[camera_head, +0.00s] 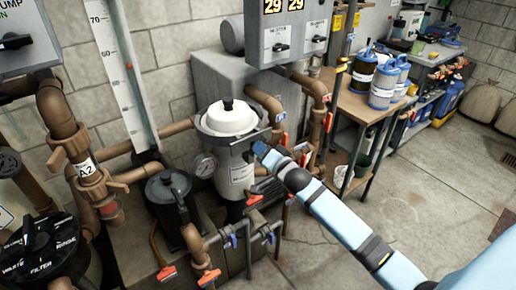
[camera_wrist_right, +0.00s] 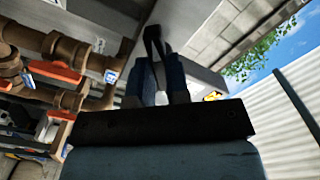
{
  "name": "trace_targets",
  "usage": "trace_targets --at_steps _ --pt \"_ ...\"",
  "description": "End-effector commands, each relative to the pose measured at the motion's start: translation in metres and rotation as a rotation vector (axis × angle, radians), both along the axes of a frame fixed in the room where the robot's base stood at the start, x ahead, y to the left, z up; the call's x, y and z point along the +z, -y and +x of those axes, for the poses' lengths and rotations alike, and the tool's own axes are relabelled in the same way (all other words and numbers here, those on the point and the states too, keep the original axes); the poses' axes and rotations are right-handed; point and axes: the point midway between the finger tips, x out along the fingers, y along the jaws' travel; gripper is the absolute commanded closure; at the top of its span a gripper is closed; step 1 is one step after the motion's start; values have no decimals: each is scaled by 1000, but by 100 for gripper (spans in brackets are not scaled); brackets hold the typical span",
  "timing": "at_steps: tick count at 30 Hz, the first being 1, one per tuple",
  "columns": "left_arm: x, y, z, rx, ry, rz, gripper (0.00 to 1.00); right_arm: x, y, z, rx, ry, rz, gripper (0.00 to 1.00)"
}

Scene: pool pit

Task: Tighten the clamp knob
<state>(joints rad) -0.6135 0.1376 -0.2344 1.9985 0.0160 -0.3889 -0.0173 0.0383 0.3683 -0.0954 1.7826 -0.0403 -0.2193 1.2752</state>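The filter tank (camera_head: 233,172) stands upright at the middle of the head view, with a white lid (camera_head: 231,117) and a clamp band around its top. A thin dark bar (camera_head: 247,139) sticks out from the band on the right side. I cannot make out the clamp knob itself there. My right gripper (camera_head: 260,149) is close beside the tank, near this bar; I cannot tell whether they touch. In the right wrist view its dark fingertips (camera_wrist_right: 154,38) come together, and no knob shows between them. My left gripper is not in view.
Brown pipes (camera_head: 264,101) with red-handled valves run right behind the tank. A wooden bench (camera_head: 350,106) with blue-lidded jars is at the right. The floor at right is clear.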

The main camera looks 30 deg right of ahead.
Motion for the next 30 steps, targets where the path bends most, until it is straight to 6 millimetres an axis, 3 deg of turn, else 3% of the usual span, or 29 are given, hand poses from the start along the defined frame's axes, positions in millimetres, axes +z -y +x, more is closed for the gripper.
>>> trace_targets --at_steps 9,12,21,30 --pt "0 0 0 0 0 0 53 0 0 0 0 0 2 100" --pt "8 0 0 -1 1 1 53 3 -1 0 0 -6 60 100" --pt "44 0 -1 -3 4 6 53 5 0 -1 -3 -48 573 100" --pt "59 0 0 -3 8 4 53 1 0 0 -2 -94 1208 100"
